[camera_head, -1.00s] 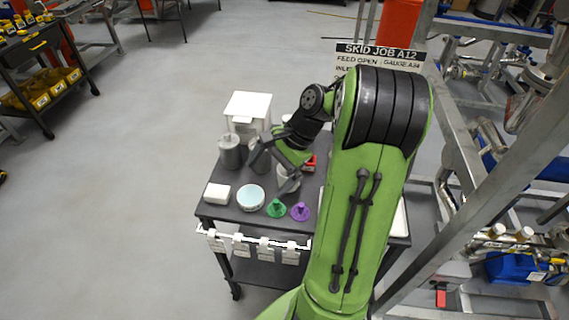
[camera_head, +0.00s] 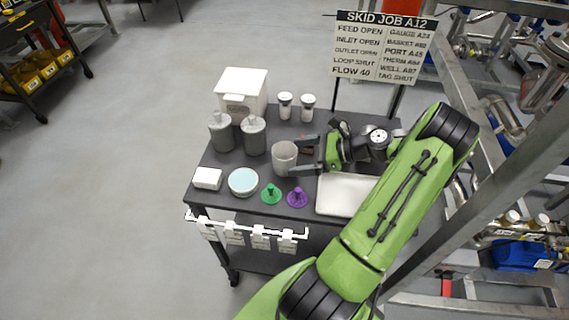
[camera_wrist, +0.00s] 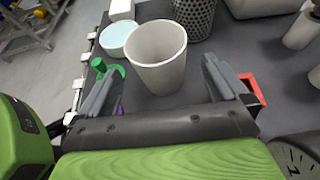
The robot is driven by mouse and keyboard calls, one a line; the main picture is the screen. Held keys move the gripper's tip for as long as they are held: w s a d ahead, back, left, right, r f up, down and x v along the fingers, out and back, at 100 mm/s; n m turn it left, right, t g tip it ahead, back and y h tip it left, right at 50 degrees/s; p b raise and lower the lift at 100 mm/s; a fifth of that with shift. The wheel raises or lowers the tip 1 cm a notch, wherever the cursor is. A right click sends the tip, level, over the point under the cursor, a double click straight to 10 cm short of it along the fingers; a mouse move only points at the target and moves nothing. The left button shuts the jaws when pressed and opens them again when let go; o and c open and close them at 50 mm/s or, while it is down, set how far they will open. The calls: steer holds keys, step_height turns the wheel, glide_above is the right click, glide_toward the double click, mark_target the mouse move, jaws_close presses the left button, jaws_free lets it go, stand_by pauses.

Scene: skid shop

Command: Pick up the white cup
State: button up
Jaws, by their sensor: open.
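The white cup (camera_head: 285,158) stands upright on the dark cart top (camera_head: 225,163), near its middle. It is off-white and open at the top. My gripper (camera_head: 304,157) is just to the right of the cup, with its fingers pointing at it. In the wrist view the cup (camera_wrist: 157,56) is ahead of and partly between the two open fingers (camera_wrist: 158,85). No contact with the cup can be made out. The gripper is empty.
Two grey canisters (camera_head: 253,135) stand behind the cup, with a white box (camera_head: 241,91) farther back. A light-blue-topped round dish (camera_head: 243,181), a green funnel-like piece (camera_head: 270,194) and a purple one (camera_head: 297,197) lie in front. A white tray (camera_head: 340,196) is at right.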

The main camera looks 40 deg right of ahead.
mark_target(284, 158)
steer(key=b+x, duration=0.1)
steer(key=x, duration=0.4)
steer(key=shift+a+b, duration=0.15)
steer(key=shift+b, duration=0.2)
steer(key=c, duration=1)
steer(key=shift+r, duration=0.15)
steer(key=shift+c, duration=0.2)
